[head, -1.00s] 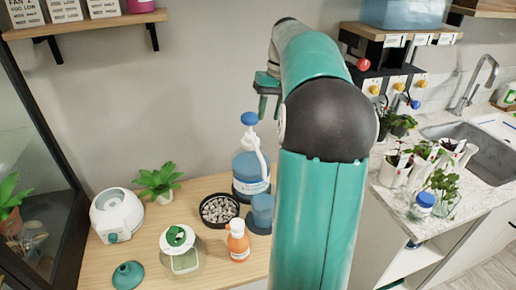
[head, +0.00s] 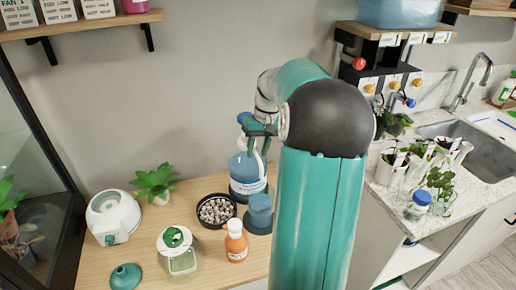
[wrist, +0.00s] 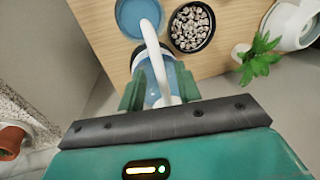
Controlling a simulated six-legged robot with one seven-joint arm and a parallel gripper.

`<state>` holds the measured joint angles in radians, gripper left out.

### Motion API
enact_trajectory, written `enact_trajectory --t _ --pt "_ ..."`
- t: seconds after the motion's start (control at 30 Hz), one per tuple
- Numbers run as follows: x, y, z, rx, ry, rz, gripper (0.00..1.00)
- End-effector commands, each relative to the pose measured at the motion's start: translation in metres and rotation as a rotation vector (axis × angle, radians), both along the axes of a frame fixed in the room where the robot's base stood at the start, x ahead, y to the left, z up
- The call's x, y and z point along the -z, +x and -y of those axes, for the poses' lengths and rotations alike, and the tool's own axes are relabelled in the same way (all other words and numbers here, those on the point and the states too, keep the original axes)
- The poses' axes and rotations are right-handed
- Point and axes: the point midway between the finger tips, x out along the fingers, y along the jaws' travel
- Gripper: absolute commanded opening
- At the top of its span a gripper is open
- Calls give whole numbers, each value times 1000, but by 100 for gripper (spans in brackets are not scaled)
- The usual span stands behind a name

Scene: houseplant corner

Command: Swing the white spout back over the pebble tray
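The white spout (wrist: 150,45) tops a blue pump bottle (head: 246,187) at the back of the wooden bench. In the wrist view the spout reaches away from my gripper, its tip above a round blue vessel (wrist: 127,22), to one side of the pebble tray. The pebble tray (head: 229,223) is a dark round dish of grey pebbles, in front of the bottle; it also shows in the wrist view (wrist: 209,35). My gripper (wrist: 160,95) is open, one green finger on each side of the spout, with gaps showing. In the head view my gripper (head: 257,146) hides the bottle's top.
A blue cup (head: 260,206) stands right of the pebble tray. An orange bottle (head: 236,246), a lidded glass jar (head: 180,260), a white round device (head: 113,217) and a potted plant (head: 156,180) stand nearby. A wall shelf (head: 85,27) is above.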

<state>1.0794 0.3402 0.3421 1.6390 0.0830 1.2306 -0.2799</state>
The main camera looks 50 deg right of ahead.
Motion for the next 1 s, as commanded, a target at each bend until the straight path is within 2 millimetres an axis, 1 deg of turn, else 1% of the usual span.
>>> enact_trajectory --t 0.07,0.1,0.23,0.67,0.87,1.0 --pt "0 0 0 0 0 0 34" --pt "0 0 0 0 0 0 26" --pt "0 0 0 0 0 0 0" --pt "-1 1 -2 25 -2 0 0" --pt "-1 6 -11 106 -1 0 0" --pt "-1 12 -20 202 -2 1 0"
